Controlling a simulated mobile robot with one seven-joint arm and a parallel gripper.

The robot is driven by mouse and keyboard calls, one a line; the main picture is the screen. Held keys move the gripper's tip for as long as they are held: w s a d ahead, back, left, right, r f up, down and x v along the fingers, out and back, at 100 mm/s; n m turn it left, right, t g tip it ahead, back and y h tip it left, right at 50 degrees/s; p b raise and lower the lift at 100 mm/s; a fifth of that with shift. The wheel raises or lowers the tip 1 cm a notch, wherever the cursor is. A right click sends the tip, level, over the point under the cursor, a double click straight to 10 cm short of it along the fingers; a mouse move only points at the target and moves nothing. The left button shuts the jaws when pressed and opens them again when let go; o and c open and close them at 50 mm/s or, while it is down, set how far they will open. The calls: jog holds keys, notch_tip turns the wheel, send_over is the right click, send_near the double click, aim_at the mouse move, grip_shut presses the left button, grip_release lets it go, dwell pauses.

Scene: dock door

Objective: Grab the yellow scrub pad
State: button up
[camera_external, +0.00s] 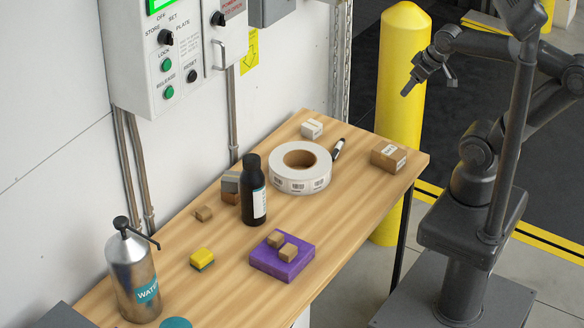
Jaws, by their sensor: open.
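The yellow scrub pad (203,257) lies on the wooden table (330,237), yellow on top with a darker green-grey underside. It sits between the metal water bottle and the purple block, with clear wood around it. My gripper (405,91) is open and empty, high at the upper right in front of the yellow post. It is far from the pad, beyond the table's right end.
A purple block (268,266) bears small wooden cubes. A metal water bottle (135,275), black bottle (252,190), label roll (302,181), marker (338,148) and small boxes (388,155) stand around. The control box (170,60) hangs on the wall behind. A yellow post (403,50) stands beyond.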

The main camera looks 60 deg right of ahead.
jog(key=shift+c, duration=0.6)
